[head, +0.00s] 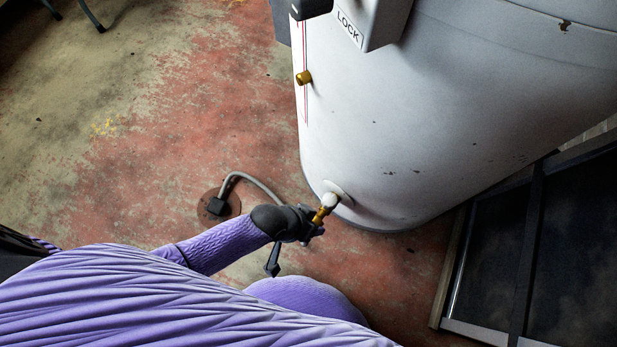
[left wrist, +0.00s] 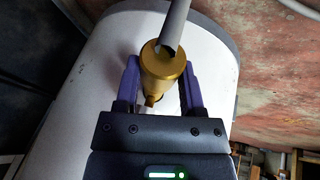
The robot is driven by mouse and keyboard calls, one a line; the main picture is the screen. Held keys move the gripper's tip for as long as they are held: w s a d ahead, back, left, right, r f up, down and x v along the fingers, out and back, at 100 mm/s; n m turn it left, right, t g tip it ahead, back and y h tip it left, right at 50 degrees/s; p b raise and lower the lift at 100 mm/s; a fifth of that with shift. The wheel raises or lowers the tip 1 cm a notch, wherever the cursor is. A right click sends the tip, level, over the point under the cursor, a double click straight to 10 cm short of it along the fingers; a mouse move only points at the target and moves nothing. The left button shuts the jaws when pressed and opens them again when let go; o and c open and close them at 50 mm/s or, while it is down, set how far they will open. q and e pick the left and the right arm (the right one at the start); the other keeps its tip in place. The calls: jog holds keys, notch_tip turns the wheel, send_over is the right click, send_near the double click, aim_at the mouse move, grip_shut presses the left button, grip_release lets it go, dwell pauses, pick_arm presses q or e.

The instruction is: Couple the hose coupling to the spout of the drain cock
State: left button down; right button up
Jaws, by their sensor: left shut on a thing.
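The drain cock (head: 330,200) sticks out low on the white tank (head: 400,130), with a pale fitting at the wall and a brass part (head: 321,214) in front of it. My left gripper (head: 310,228) is right beside that brass part. In the left wrist view my left gripper (left wrist: 161,72) is shut on the brass hose coupling (left wrist: 162,65), between two purple fingers. The grey hose (left wrist: 175,25) leaves the coupling at the top. A small brass tip (left wrist: 151,100) shows just beyond the coupling's lower end; I cannot tell if they are joined. My right gripper is not in view.
The grey hose (head: 255,181) arches from a round floor drain (head: 215,205) to behind my left gripper. A brass knob (head: 303,77) and a LOCK box (head: 370,22) sit higher on the tank. A dark framed panel (head: 580,250) stands at right.

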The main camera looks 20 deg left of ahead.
pick_arm(q)
jog(key=shift+w, duration=0.25)
jog(key=shift+w+d, duration=0.2)
jog(key=shift+w, duration=0.45)
jog(key=shift+c, duration=0.5)
grip_release()
